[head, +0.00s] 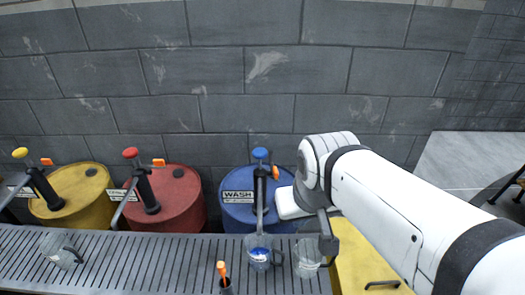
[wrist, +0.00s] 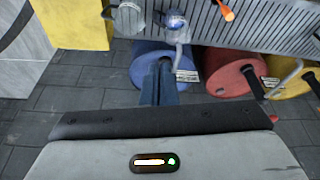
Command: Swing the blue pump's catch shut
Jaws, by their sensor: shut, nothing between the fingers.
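The blue pump (head: 260,180) stands on the blue drum (head: 235,212), which bears a WASH label, in the head view. It has a blue knob (head: 260,153) and a dark column. Its small orange catch (head: 276,173) shows to the right of the column, below the knob; whether it is latched I cannot tell. My gripper (wrist: 160,66) shows in the wrist view with its two fingers together and empty, in front of the blue drum (wrist: 140,72). In the head view my arm's white end is just right of the pump, and the fingertips are hidden. The catch cannot be made out in the wrist view.
A red drum (head: 185,205) and a yellow drum (head: 85,200) with similar pumps stand to the left. A slatted rack (head: 150,262) runs in front, holding a mug with blue contents (head: 258,254), clear mugs (head: 307,262) and an orange-tipped item (head: 222,270). A block wall stands behind.

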